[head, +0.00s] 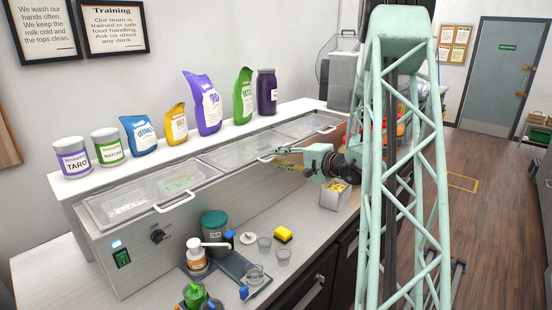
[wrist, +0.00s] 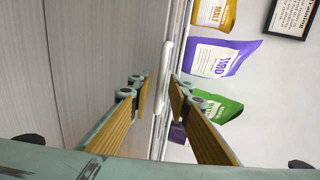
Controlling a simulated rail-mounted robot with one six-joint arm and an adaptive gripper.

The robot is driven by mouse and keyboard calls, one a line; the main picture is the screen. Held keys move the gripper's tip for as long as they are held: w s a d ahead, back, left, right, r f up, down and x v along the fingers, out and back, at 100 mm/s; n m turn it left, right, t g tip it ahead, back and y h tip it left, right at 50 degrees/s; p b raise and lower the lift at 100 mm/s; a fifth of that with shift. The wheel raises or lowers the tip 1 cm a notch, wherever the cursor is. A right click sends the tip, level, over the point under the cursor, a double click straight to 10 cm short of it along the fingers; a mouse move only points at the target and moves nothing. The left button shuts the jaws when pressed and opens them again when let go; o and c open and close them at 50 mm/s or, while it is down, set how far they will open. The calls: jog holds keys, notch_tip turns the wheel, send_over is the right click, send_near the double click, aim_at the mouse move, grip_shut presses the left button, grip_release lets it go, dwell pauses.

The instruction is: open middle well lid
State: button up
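The counter unit has a row of clear well lids along its top. The middle well lid (head: 238,150) lies flat and closed. Its white handle is at the front edge by my gripper in the head view, and a white handle (wrist: 164,70) shows upright in the wrist view. My gripper (head: 277,158) is at the front edge of the middle lid. In the wrist view my gripper (wrist: 160,88) has its two tan-padded fingers apart, one on each side of the lower handle, with gaps visible. Whether either finger touches it cannot be told.
The left lid (head: 150,192) and right lid (head: 308,125) are also closed. Pouches and tubs, including a purple pouch (head: 204,103), stand on the shelf behind.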

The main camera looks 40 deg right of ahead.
jog(key=shift+w+a, duration=0.1)
jog(key=shift+w, duration=0.3)
jog(key=shift+c, duration=0.4)
grip_shut()
